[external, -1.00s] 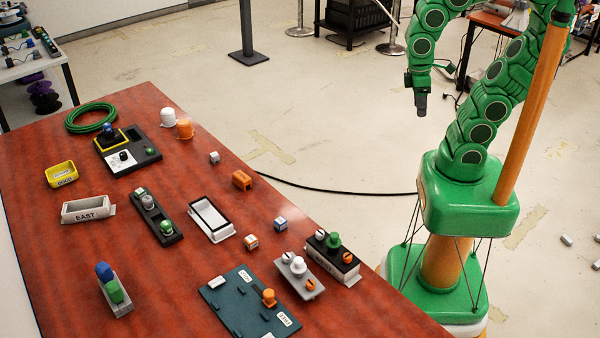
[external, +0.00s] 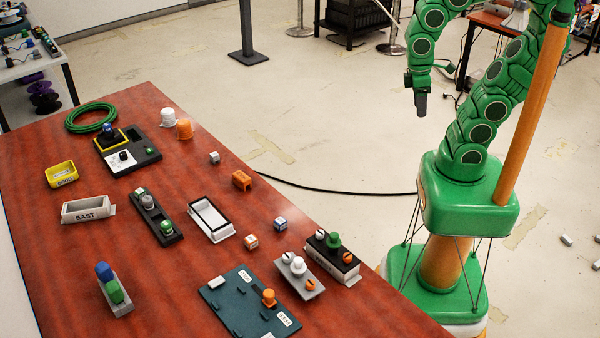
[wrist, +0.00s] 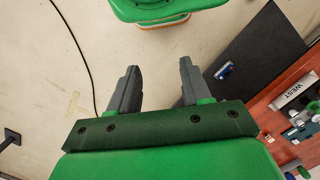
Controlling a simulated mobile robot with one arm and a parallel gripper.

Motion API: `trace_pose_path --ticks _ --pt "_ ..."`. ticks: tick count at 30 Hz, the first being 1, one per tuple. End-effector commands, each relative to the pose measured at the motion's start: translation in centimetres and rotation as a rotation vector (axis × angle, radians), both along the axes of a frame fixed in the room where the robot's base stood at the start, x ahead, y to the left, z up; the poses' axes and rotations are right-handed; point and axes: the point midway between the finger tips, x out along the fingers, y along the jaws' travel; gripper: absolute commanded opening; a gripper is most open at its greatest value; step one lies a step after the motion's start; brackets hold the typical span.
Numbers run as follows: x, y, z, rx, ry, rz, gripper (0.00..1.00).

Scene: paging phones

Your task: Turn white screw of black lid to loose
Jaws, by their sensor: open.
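The black lid (external: 333,250) tops a white box at the table's right edge in the external view. On it are a white screw (external: 320,235) at the left, a green knob (external: 333,241) in the middle and an orange slotted screw (external: 347,257) at the right. My gripper (external: 420,103) hangs in the air beyond the table, above and to the right of the lid in the picture, touching nothing. In the wrist view my gripper (wrist: 157,75) has its two fingers apart with nothing between them. The lid cannot be made out for certain there.
A grey plate (external: 298,278) with a white knob and orange screws stands just left of the lid. A dark green board (external: 240,300), an open white tray (external: 210,220) and small cubes lie nearby on the red table (external: 180,290). A black cable (external: 330,191) crosses the floor.

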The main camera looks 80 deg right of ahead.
Motion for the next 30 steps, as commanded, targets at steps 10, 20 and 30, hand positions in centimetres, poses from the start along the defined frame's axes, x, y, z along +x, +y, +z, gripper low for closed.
trace_pose_path --ticks 10,20,30 --pt "2.9 4.3 0.3 0.011 0.073 -0.021 0.48" --pt "6.7 11.1 0.1 -0.010 0.143 -0.077 0.48" --pt "14.3 17.2 -1.0 -0.059 0.059 -0.229 0.48"
